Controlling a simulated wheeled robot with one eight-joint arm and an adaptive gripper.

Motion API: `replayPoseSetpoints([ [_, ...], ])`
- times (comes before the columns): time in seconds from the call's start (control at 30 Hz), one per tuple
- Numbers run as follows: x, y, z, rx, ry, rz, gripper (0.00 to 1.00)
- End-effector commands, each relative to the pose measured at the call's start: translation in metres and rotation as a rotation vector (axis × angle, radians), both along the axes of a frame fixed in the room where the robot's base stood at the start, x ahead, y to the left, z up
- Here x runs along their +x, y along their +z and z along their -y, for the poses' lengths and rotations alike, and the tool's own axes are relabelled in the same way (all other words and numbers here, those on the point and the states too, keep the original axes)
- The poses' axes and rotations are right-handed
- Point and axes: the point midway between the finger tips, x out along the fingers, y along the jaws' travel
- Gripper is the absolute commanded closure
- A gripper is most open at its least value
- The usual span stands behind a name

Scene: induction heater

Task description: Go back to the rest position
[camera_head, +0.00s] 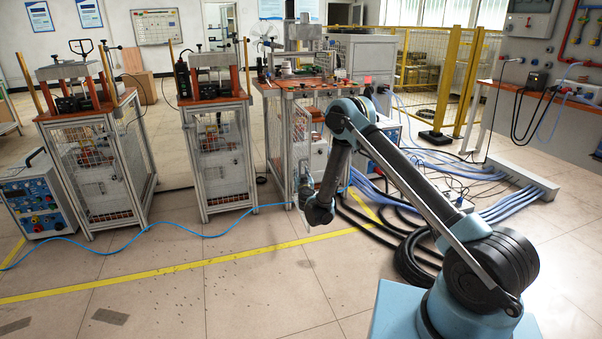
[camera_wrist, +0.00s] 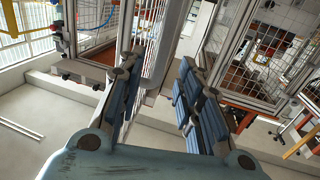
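My arm reaches from the lower right into the middle of the head view, bent at the elbow, with its wrist low in front of the middle workstand (camera_head: 277,135). My gripper (camera_wrist: 159,68) shows in the wrist view with its two blue-padded fingers well apart. I see nothing gripped. A pale grey bent bar (camera_wrist: 163,55) shows in the gap between the fingers; I cannot tell how near it is. In the head view the fingers are small and hard to make out against the stand.
Two more caged workstands (camera_head: 95,165) (camera_head: 215,160) stand to the left, beside a blue control box (camera_head: 35,200). Black hoses (camera_head: 412,262) and blue cables (camera_head: 520,205) lie on the floor near my arm. A yellow fence (camera_head: 455,75) stands behind. The front left floor is mostly clear.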

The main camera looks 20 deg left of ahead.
Motion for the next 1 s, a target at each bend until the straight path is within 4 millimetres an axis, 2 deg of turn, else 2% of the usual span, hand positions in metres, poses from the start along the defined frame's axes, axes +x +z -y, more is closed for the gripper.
replayPoseSetpoints([
  [0.17, -0.012, 0.0, 0.006, 0.0, 0.0, 0.0, 0.67],
  [0.67, -0.012, 0.001, 0.008, 0.0, -0.001, 0.0, 0.67],
  [0.77, -0.008, 0.012, 0.009, 0.003, 0.006, 0.004, 0.67],
  [0.83, -0.003, 0.028, 0.012, 0.006, 0.016, 0.01, 0.67],
  [1.0, 0.011, 0.085, 0.025, 0.015, 0.061, 0.026, 0.67],
])
